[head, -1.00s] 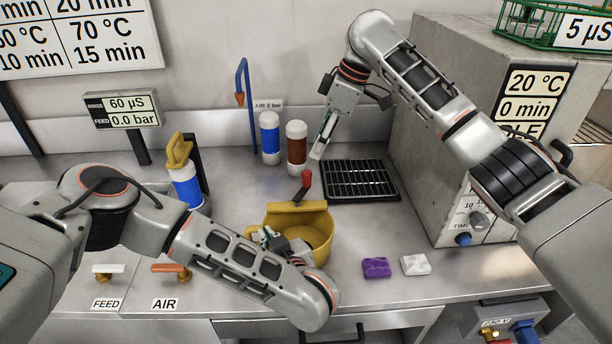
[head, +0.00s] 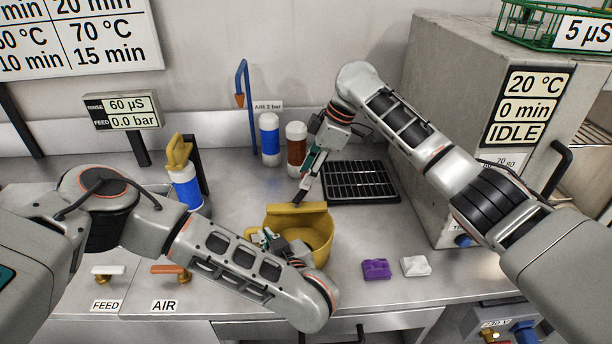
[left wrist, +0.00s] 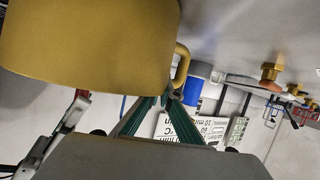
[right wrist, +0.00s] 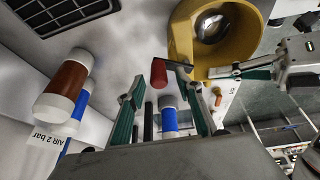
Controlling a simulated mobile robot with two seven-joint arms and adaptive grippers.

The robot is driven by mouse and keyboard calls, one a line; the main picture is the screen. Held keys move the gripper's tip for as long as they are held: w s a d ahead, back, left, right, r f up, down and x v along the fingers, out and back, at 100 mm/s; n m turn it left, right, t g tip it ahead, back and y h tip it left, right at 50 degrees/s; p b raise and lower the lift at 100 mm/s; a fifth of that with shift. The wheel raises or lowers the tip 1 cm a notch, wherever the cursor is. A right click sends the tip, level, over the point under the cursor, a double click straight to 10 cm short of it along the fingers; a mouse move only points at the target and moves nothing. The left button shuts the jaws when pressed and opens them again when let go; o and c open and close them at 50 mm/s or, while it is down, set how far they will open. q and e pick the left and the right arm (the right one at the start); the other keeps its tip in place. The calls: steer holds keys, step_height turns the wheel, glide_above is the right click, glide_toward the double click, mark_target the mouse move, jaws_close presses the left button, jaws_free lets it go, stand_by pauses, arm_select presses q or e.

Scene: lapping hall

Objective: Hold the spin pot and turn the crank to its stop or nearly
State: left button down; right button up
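The yellow spin pot (head: 322,244) stands on the steel bench, its open top showing in the right wrist view (right wrist: 181,42). My left gripper (head: 262,238) is at its side handle; in the left wrist view the fingertips (left wrist: 167,97) close on that handle (left wrist: 184,66). The crank's red knob (right wrist: 158,73) stands at the end of a dark arm (right wrist: 179,66) by the pot's rim. My right gripper (right wrist: 160,92) is open, its fingers on either side of the knob in that view; contact is not visible. In the head view the right gripper (head: 302,188) hides the knob.
A black grate (head: 360,181) lies behind the pot to the right. Blue (head: 269,140) and brown (head: 296,146) bottles stand at the back wall. Purple (head: 376,268) and white (head: 415,266) blocks lie to the pot's right. A large grey machine (head: 450,110) stands at the right.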

steer(key=shift+a+f, duration=0.2)
steer(key=shift+f, duration=0.45)
jaws_close()
steer(key=n, duration=0.1)
steer(key=a+n+g, duration=0.1)
steer(key=n, duration=0.1)
steer(key=shift+w+a, duration=0.2)
steer(key=shift+w, duration=0.1)
jaws_free()
